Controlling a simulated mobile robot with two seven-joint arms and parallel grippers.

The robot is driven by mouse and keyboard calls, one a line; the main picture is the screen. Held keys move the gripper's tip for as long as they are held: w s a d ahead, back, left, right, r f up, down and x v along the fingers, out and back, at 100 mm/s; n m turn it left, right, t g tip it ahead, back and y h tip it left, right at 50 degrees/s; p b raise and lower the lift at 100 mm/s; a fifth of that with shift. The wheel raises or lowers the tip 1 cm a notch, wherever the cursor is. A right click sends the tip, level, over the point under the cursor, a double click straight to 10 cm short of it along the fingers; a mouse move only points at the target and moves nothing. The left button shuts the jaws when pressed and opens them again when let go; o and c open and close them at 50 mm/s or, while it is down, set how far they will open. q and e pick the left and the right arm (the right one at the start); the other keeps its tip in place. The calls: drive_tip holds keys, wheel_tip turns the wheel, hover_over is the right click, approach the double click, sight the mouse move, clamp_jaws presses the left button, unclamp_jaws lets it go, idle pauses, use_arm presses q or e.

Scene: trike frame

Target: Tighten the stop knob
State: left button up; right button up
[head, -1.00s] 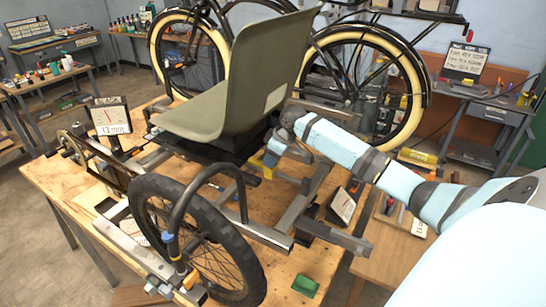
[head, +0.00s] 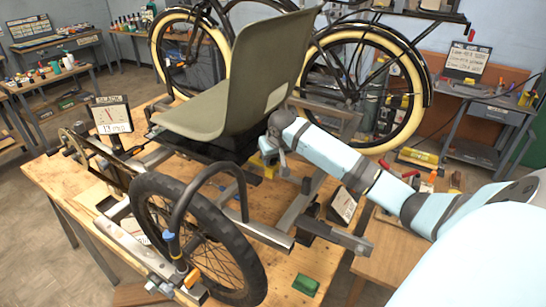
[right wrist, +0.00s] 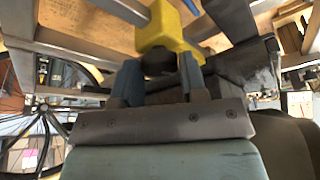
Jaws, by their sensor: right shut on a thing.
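The stop knob (right wrist: 158,62) is a dark, rounded piece on the underside of a yellow block (right wrist: 160,25) in the right wrist view. My right gripper (right wrist: 159,76) has its two blue fingers on either side of it, shut on it. In the head view, my right gripper (head: 272,158) is beside the seat, where the yellow block (head: 266,143) shows only in part and the knob is hidden. The grey-green seat (head: 225,95) stands on the trike frame (head: 297,212). My left gripper is not in view.
A black-tyred wheel (head: 205,250) stands at the front of the wooden bench (head: 50,180). A cream-tyred bicycle (head: 370,90) is behind.

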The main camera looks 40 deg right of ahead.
drive_tip(key=shift+f, duration=0.1)
idle(0.4)
drive_tip(key=o, duration=0.9)
drive_tip(key=b+v, duration=0.2)
drive_tip(key=v, duration=1.1)
drive_tip(key=shift+s+a+r, duration=0.15)
drive_tip(key=shift+a+r, duration=0.05)
drive_tip(key=shift+r, duration=0.2)
